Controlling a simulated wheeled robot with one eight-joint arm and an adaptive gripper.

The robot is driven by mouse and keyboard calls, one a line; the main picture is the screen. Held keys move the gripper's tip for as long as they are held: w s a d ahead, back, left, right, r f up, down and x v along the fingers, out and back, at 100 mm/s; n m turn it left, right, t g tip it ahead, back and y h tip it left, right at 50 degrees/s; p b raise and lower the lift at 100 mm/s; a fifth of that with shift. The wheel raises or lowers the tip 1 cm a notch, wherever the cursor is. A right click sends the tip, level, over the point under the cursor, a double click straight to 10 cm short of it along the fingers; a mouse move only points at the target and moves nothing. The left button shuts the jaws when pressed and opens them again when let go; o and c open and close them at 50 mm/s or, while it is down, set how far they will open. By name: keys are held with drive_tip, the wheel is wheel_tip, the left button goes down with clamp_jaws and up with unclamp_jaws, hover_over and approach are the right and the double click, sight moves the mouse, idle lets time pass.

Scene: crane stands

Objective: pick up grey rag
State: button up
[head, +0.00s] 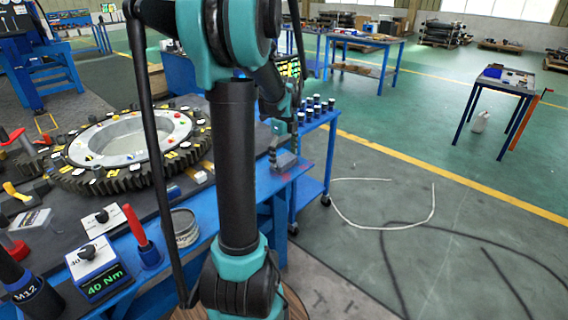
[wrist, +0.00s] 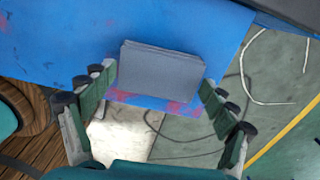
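The grey rag (wrist: 160,68) shows in the wrist view as a folded, block-like grey piece near the edge of the blue workbench. It also shows in the head view (head: 286,160) at the bench's right edge, partly behind my arm. My gripper (wrist: 157,80) is open, with its fingers spread to the left and right of the rag. I see no clear grip on it; whether a fingertip touches it I cannot tell. In the head view my gripper (head: 274,150) is small and partly hidden, close beside the rag.
The blue workbench (head: 262,185) carries a large gear ring (head: 75,177), a torque display box (head: 98,268) and a red-handled tool (head: 142,238). A blue cart (head: 312,140) with several dark cylinders stands just beyond. A white cable (head: 385,228) lies on open green floor to the right.

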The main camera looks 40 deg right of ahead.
sight(284, 159)
drive_tip(key=c, duration=0.4)
drive_tip(key=shift+c, duration=0.2)
wheel_tip(284, 159, up, 20)
idle(0.5)
drive_tip(key=o, duration=0.4)
drive_tip(key=shift+c, duration=1.4)
drive_tip(key=shift+s, duration=0.1)
